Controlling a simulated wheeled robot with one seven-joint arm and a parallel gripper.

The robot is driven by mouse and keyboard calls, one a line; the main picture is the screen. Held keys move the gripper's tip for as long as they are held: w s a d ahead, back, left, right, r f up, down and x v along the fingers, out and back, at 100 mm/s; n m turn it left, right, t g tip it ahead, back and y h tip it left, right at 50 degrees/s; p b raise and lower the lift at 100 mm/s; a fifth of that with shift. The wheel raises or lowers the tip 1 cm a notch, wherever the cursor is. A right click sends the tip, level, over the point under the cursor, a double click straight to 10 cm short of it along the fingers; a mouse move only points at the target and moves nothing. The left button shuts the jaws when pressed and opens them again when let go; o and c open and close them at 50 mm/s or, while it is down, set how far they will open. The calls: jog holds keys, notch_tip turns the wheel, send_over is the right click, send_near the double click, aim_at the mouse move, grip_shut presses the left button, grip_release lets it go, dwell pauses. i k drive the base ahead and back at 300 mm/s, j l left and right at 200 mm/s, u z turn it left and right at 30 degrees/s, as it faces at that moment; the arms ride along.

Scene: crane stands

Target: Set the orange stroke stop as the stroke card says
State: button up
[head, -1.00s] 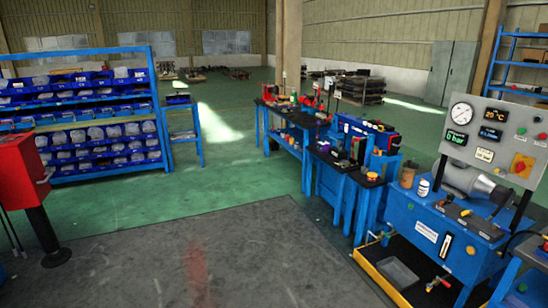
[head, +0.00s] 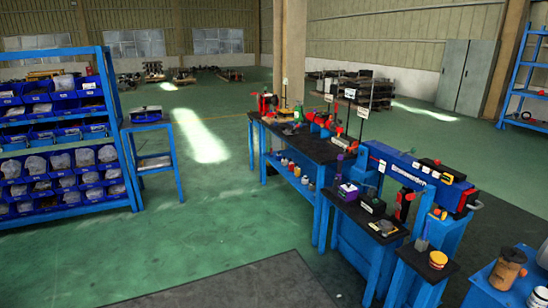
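A blue bench machine (head: 400,172) with a lettered beam stands at the right of the head view, with red parts below the beam and at its right end. I cannot make out an orange stroke stop on it. An orange-yellow round piece (head: 438,259) sits on a small black-topped stand in front of it; I cannot tell what it is. A small white card on a post (head: 363,112) stands behind the machine, too small to read. I cannot tell if it is the stroke card. My gripper is not in view.
A long blue bench (head: 300,146) with tools runs behind the machine. A blue shelf of bins (head: 60,138) stands at the left, with a small blue side table (head: 150,160) beside it. A blue surface with jars (head: 480,290) is at the lower right. The green floor (head: 215,215) between is clear.

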aim_at(354, 146)
jog(key=i+z, duration=0.2)
jog(key=i, duration=0.3)
jog(key=i+j+z, duration=0.25)
jog(key=i, duration=0.25)
jog(key=i+j+z, duration=0.2)
jog(key=i, duration=0.3)
jog(key=i+j+z, duration=0.2)
jog(key=i+j, duration=0.15)
jog(key=i, duration=0.1)
